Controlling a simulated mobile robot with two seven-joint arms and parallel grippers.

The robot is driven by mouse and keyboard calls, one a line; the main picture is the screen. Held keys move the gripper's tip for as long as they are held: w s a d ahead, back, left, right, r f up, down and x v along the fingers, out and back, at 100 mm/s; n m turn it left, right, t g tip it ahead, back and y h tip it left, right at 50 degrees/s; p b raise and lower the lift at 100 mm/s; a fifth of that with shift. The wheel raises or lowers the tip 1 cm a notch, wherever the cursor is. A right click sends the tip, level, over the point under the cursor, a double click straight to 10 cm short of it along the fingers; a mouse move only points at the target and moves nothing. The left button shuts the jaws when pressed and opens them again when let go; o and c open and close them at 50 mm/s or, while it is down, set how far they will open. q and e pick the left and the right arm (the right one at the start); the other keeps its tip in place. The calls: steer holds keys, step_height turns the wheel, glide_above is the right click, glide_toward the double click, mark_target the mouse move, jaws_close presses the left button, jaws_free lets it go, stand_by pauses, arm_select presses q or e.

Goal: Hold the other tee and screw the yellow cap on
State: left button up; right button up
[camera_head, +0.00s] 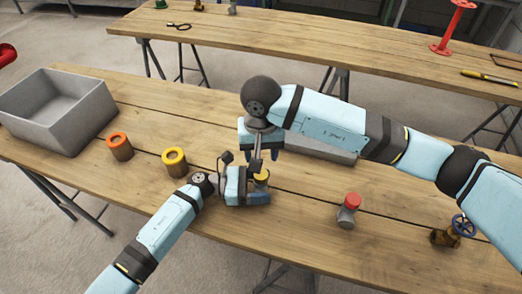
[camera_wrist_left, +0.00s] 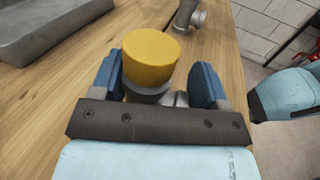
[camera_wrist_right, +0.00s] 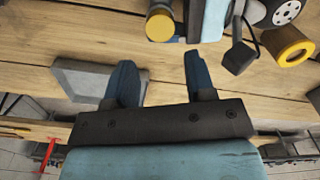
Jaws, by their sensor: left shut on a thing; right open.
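A yellow cap (camera_head: 262,174) sits on top of a grey tee at the middle of the front table. In the left wrist view the yellow cap (camera_wrist_left: 151,57) rests on the grey tee (camera_wrist_left: 150,93). My left gripper (camera_head: 256,192) is shut on this tee, its blue fingers on both sides of it below the cap. My right gripper (camera_head: 262,152) is open and empty, just behind the cap and apart from it. In the right wrist view the cap (camera_wrist_right: 160,26) lies beyond the open fingers. Another grey tee (camera_head: 346,216) with a red cap (camera_head: 353,199) stands to the right.
A grey bin (camera_head: 57,112) stands at the left. An orange-ringed cylinder (camera_head: 119,148) and a yellow-ringed cylinder (camera_head: 175,162) stand near it. A grey tray (camera_head: 330,150) lies behind, partly under my right arm. A blue-wheeled valve (camera_head: 455,232) is at the right. A second table stands behind.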

mark_target(261, 174)
steer(key=shift+f, duration=4)
